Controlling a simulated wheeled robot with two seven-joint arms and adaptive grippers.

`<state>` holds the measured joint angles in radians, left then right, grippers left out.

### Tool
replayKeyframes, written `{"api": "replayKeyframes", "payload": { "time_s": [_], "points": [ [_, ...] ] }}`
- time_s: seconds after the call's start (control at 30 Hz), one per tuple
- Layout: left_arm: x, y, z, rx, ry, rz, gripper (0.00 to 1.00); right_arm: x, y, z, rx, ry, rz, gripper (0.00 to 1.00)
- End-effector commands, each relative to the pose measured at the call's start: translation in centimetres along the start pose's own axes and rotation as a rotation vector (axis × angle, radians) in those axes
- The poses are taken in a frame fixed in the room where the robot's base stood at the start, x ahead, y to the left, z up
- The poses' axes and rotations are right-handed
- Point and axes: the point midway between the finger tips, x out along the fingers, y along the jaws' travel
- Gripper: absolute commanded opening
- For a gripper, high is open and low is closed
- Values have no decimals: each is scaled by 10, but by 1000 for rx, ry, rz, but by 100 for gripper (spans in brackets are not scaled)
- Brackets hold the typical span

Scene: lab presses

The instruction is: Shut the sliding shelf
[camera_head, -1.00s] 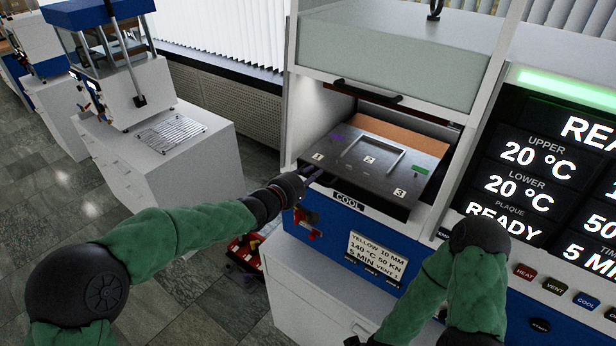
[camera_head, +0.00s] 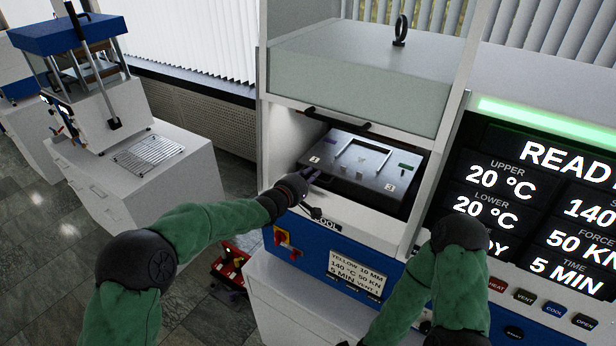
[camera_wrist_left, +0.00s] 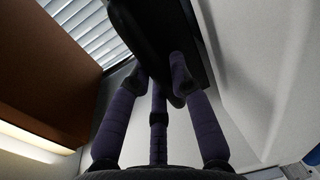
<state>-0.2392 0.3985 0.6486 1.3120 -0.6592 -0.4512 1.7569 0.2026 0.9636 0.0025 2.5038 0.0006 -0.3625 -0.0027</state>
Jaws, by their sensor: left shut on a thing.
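The sliding shelf (camera_head: 392,178) is a dark grey plate with a raised frame and positions marked 1 and 3. It lies inside the lit bay of the press (camera_head: 385,240), with its front edge near the bay's front opening. My left gripper (camera_head: 312,176) is shut on the shelf's front left corner. In the left wrist view its fingers (camera_wrist_left: 165,85) lie on both sides of the dark shelf edge (camera_wrist_left: 150,35).
A raised glass guard (camera_head: 360,85) with a dark handle (camera_head: 336,118) hangs above the bay. The bay's white side walls stand close to the shelf. A large display panel (camera_head: 550,200) is at the right. A second press (camera_head: 85,100) stands at the left. A red toolbox (camera_head: 232,268) is on the floor.

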Motion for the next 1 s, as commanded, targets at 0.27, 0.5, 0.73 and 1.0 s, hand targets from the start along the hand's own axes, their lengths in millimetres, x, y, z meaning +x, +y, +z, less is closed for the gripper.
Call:
{"api": "replayKeyframes", "payload": {
  "time_s": [0.27, 0.5, 0.73, 1.0],
  "points": [
    [0, 3, -1, 2, 1, 7, 45, 0, 0, 0, 0, 0, 0, 0],
    [0, 2, 0, 1, 0, 4, 45, 0, 0, 0, 0, 0, 0, 0],
    [-7, 2, -1, 1, 1, 3, 45, 0, 0, 0, 0, 1, 0, 0],
    [-47, 3, -2, 0, 2, 4, 45, 0, 0, 0, 0, 0, 0, 0]
  ]
}}
